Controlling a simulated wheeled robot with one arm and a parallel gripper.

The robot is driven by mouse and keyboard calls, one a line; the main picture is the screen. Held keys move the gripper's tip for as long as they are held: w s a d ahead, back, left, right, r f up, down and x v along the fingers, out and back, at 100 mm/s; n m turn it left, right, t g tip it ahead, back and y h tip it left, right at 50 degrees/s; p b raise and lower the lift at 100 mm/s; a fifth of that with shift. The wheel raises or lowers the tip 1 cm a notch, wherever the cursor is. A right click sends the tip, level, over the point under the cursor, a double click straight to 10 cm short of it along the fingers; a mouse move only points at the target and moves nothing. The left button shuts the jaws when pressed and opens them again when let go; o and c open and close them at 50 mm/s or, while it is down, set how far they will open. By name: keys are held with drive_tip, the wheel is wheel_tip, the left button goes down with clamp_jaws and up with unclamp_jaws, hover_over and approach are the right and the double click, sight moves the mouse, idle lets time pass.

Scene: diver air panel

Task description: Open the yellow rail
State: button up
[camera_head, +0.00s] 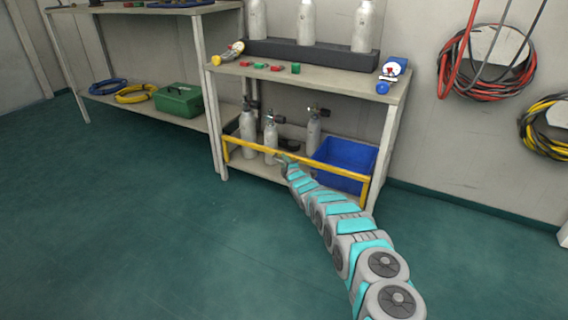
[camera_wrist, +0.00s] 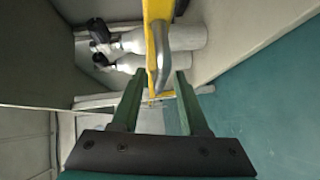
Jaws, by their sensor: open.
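The yellow rail (camera_head: 325,169) runs across the front of the shelf unit's lower bay, sloping down to the right in the head view. In the wrist view the rail (camera_wrist: 153,78) runs up the middle, with a grey curved handle (camera_wrist: 162,55) on it. My gripper (camera_head: 283,160) is at the rail near its middle. In the wrist view my gripper (camera_wrist: 156,78) is open, with its two green fingers on either side of the rail and handle. I cannot tell whether the fingers touch them.
Grey cylinders (camera_head: 270,137) and a blue bin (camera_head: 345,161) stand behind the rail. Small red and green parts lie on the shelf top (camera_head: 325,84). A green case (camera_head: 179,101) sits on the left shelf. The green floor (camera_head: 130,220) in front is clear.

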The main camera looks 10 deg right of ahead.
drive_tip(key=shift+w+f, duration=0.1)
drive_tip(key=shift+w, duration=0.15)
drive_tip(key=shift+c, duration=0.3)
clamp_jaws()
idle(1.2)
